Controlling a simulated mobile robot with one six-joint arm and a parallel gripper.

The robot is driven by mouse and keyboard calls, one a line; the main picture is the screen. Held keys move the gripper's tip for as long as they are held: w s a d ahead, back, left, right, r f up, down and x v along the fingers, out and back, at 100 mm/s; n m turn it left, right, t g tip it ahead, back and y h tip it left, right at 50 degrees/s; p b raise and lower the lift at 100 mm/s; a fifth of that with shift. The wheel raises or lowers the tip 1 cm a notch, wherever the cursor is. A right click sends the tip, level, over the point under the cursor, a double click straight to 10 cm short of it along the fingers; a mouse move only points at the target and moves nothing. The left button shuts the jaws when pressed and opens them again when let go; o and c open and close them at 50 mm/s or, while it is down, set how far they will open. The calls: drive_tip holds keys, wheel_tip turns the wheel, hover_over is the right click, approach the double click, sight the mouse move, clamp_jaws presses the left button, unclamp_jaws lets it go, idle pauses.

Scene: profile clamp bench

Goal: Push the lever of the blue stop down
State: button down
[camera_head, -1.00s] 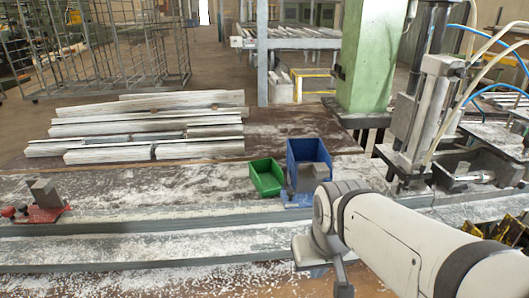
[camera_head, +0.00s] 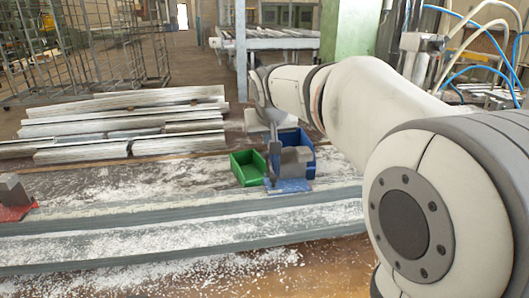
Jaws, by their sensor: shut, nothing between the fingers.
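The blue stop has a flat blue base (camera_head: 292,186) with a grey block (camera_head: 296,160) on it, standing at the front of the blue bin. My gripper (camera_head: 273,168) is shut and empty. It hangs down from the end of my arm, with its narrow grey fingers just left of the grey block and over the left end of the blue base. I cannot make out the stop's lever; the fingers may cover it. Whether the fingertips touch the stop I cannot tell.
A green bin (camera_head: 248,168) stands close left of my gripper, and a blue bin (camera_head: 308,143) is right behind the stop. A red stop (camera_head: 14,200) sits at the far left. Pale profiles (camera_head: 120,125) lie stacked behind. The bench between is clear but for white shavings.

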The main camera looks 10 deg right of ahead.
approach(266, 155)
drive_tip(key=x, duration=0.5)
drive_tip(key=shift+s+f, duration=0.3)
drive_tip(key=shift+f, duration=0.05)
drive_tip(key=shift+w+d+f, duration=0.1)
drive_tip(key=shift+w+f, duration=0.3)
drive_tip(key=shift+w, duration=0.25)
drive_tip(key=shift+w+r+p, duration=0.15)
drive_tip(key=shift+p, duration=0.75)
drive_tip(key=shift+w+g, duration=0.1)
drive_tip(key=shift+g, duration=0.3)
